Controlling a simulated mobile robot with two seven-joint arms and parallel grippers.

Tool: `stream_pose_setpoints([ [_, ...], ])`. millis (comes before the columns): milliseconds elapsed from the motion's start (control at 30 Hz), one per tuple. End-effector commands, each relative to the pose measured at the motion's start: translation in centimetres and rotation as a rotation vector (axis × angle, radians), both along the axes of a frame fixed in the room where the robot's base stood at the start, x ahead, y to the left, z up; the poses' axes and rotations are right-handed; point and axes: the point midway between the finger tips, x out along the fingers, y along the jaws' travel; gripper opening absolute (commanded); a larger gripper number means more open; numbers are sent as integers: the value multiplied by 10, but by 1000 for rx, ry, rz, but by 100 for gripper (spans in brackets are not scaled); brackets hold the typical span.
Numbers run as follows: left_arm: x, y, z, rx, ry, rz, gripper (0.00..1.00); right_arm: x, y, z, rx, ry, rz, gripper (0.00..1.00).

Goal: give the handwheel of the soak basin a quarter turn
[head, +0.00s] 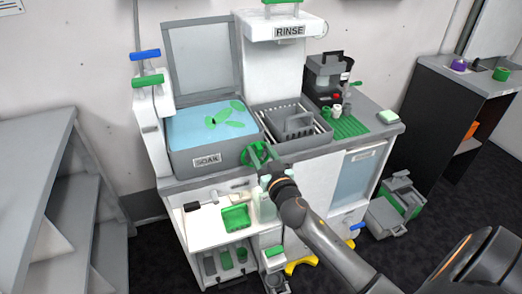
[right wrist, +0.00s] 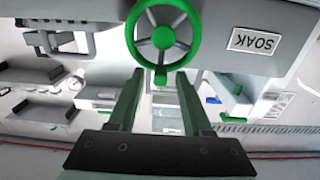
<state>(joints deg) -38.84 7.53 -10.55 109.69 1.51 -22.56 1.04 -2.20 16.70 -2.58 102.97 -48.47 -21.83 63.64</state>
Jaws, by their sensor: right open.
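The soak basin (head: 222,152) is a grey tub with blue liquid, a raised lid and a SOAK label. Its green handwheel (head: 257,153) is on the front face at the right. In the right wrist view the handwheel (right wrist: 163,37) shows a round rim, spokes, a hub and a small green knob at its lower edge. My right gripper (head: 264,167) is at the wheel, partly covering it. In the right wrist view my right gripper (right wrist: 160,73) is open, its fingertips either side of the knob; I cannot tell whether they touch it. My left gripper is not in view.
A RINSE unit (head: 287,30) stands right of the basin, with a grey rack (head: 290,126) below. Under the basin an open shelf holds a green tray (head: 236,217). Blue and green levers (head: 147,80) are at the left. A grey shelf (head: 50,180) stands far left.

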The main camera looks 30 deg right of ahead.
Motion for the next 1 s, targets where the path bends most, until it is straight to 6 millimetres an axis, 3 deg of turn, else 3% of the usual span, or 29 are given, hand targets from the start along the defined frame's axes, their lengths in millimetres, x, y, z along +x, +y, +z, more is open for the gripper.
stream_pose_setpoints([
  [300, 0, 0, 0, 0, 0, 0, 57, 3, 0, 0, 0, 0, 1, 50],
  [767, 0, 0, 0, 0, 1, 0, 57, 2, 0, 0, 0, 0, 0, 0],
  [1000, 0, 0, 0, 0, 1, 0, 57, 2, 0, 0, 0, 0, 0, 0],
])
